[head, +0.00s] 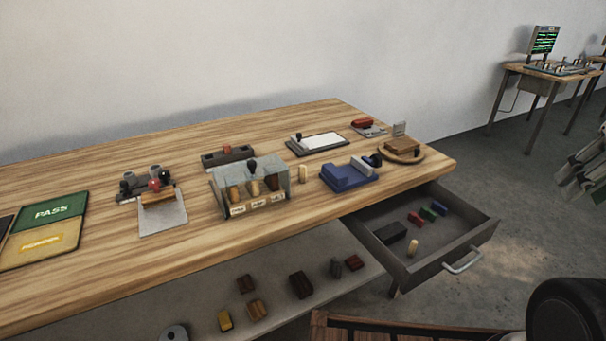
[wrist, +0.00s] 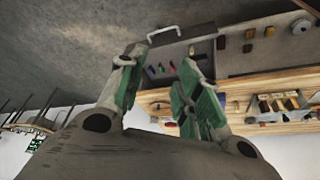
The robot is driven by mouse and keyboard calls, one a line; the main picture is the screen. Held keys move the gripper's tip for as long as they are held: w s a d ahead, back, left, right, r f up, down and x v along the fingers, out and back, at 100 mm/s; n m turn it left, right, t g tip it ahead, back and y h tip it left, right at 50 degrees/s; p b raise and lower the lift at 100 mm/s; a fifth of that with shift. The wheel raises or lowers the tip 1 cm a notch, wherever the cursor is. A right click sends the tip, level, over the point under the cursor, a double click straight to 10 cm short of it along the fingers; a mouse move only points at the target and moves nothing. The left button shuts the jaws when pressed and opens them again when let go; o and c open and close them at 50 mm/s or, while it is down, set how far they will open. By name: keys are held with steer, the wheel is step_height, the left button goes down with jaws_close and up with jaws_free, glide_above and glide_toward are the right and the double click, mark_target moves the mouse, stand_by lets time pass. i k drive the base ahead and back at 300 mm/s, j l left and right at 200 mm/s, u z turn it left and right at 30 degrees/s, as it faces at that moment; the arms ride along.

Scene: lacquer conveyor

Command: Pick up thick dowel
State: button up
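The rack holds thicker brown wooden cylinders (head: 233,192) behind small labels that I cannot read. I cannot tell which piece is the thick dowel. In the wrist view my gripper (wrist: 162,58) is open and empty, its green-padded fingers spread. It is well away from the table, which shows beyond the fingers.
The open drawer (head: 480,238) sticks out at the table's right end and holds coloured blocks. A blue fixture (head: 347,178) stands right of the upright dowel. A lower shelf (head: 290,262) holds several blocks. The table's front left has a green-and-yellow mat (head: 50,213).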

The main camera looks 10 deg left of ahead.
mark_target(302, 169)
steer(key=j+u, duration=0.15)
steer(key=j, duration=0.35)
steer(key=i+j+u, duration=0.15)
steer(key=j, duration=0.3)
steer(key=i+j+u, duration=0.15)
steer(key=j, duration=0.3)
